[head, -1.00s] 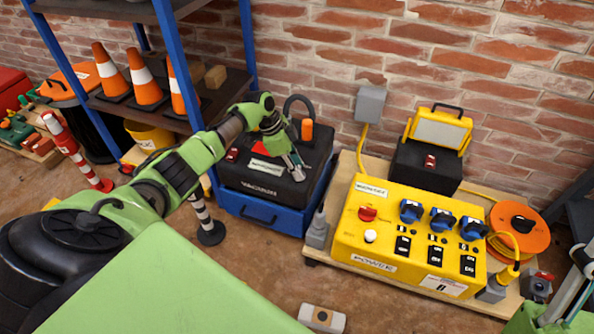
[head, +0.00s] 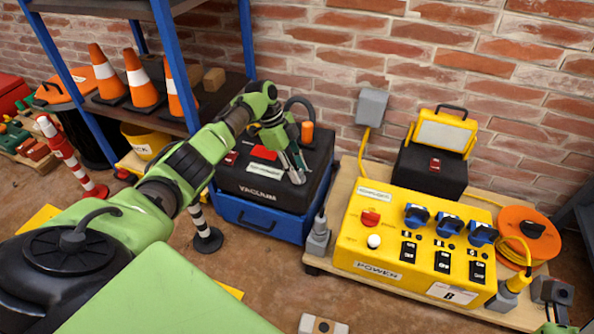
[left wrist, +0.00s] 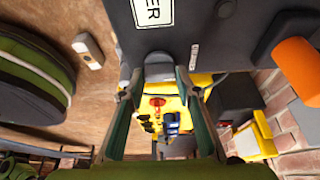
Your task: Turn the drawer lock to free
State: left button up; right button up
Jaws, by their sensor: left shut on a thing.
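The black vacuum (head: 240,176) stands on a blue drawer unit (head: 236,212) with a dark handle (head: 257,221). My left gripper (head: 297,170) reaches down at the right part of the vacuum's top, with its fingertips at a small grey piece. In the left wrist view, the grey piece (left wrist: 158,68) sits between the finger ends, against the dark vacuum body (left wrist: 230,25); the gripper is shut on it. I cannot tell from its markings whether this is the drawer lock or how it is turned.
A yellow power box (head: 420,240) stands on a pallet (head: 490,312) to the right. A grey plug (head: 318,238) stands between it and the drawer unit. A blue-framed shelf with cones (head: 143,80) is at left. A striped post (head: 205,230) stands before the drawer unit.

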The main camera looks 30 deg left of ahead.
pick_arm(q)
jog(key=o, duration=1.1)
jog(key=v, duration=1.2)
